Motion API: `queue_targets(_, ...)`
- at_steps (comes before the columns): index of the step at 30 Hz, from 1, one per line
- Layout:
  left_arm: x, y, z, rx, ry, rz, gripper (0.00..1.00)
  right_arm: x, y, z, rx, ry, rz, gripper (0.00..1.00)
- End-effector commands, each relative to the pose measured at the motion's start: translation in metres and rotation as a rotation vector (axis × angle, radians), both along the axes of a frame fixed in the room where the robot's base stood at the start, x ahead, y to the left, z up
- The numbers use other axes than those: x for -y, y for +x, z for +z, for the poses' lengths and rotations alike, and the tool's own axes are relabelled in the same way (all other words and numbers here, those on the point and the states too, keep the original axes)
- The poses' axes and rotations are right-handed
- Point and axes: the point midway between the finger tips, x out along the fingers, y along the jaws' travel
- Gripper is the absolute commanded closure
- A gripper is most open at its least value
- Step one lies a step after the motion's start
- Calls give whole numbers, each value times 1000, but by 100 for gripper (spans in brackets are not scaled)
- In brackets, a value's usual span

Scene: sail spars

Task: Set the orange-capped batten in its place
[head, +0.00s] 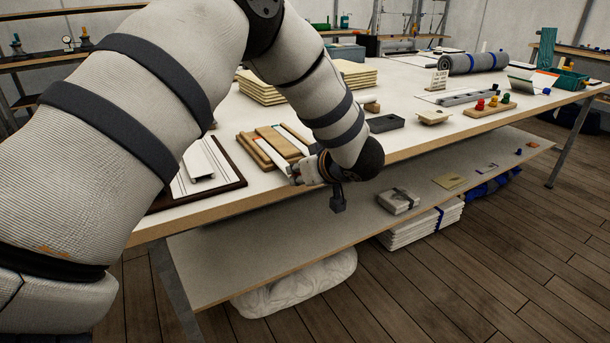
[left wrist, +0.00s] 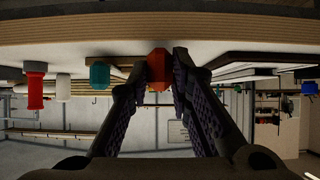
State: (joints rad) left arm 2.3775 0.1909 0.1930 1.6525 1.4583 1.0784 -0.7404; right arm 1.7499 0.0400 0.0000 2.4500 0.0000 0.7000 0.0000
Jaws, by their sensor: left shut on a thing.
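In the left wrist view, which looks upside down, the orange-capped batten (left wrist: 158,68) shows its orange-red cap between the two fingers of my left gripper (left wrist: 160,85). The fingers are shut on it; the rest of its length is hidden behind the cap. In the head view, my left gripper (head: 300,173) is low at the table's front edge, at the near end of a wooden slotted rack (head: 272,141). My forearm and wrist hide part of the rack, and I cannot tell how far the batten sits in a slot. My right gripper is not in view.
A dark board (head: 236,183) with white strips lies left of the rack. A grey tray (head: 384,123) and a block with coloured pegs (head: 490,108) stand to the right. Stacked boards (head: 262,88) lie behind. A lower shelf (head: 250,262) runs beneath the table (head: 440,146).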

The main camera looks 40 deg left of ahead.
Motion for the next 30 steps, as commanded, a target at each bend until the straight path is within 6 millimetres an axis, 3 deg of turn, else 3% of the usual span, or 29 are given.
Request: queue_targets(30,-38,16,0,0,1,0,100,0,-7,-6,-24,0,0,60)
